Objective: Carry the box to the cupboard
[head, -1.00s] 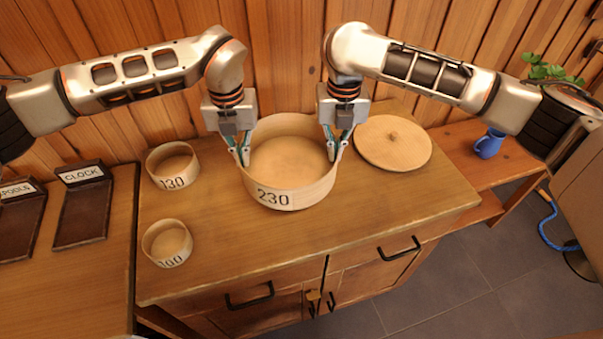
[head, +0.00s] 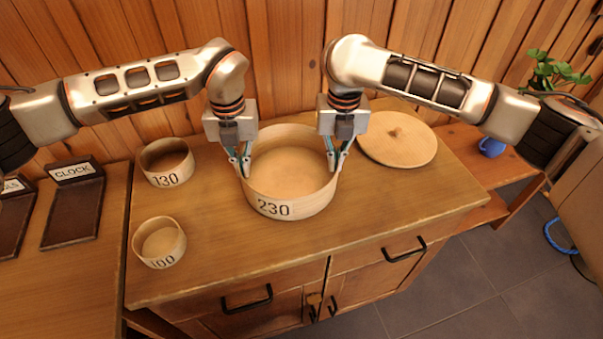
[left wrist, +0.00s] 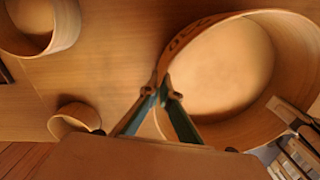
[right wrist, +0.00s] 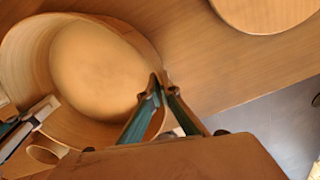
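The box (head: 275,207) is a round, open, pale wooden one marked 230. It appears to stand upright on the wooden top of the cupboard (head: 400,210), though its underside is hidden. My left gripper (head: 240,164) is shut on the box's left wall, with its fingertips at the rim in the left wrist view (left wrist: 165,90). My right gripper (head: 336,160) is shut on the right wall, also seen in the right wrist view (right wrist: 160,85). The box is empty inside.
Two smaller round boxes, marked 130 (head: 166,178) and 100 (head: 161,262), stand at the left of the top. A round lid (head: 397,150) lies at the back right. A side counter holds a CLOCK tray (head: 73,215). A blue mug (head: 491,147) and plant are at the right.

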